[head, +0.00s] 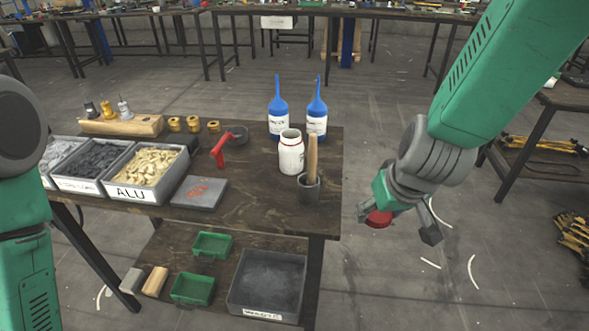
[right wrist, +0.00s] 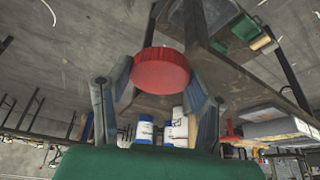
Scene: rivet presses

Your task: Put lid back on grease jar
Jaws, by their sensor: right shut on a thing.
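The grease jar (head: 291,152) is white with a red band near its neck and stands upright, open at the top, on the dark wooden table. The red round lid (head: 378,218) is held in my right gripper (head: 405,222), off the right side of the table. In the right wrist view the lid (right wrist: 160,72) sits between the two fingers, which are shut on it.
A metal cup (head: 309,190) with a wooden handle stands right beside the jar. Bins of rivets, including the ALU bin (head: 140,192), a grey pad (head: 199,192) and a red-handled tool (head: 220,152) lie to the left.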

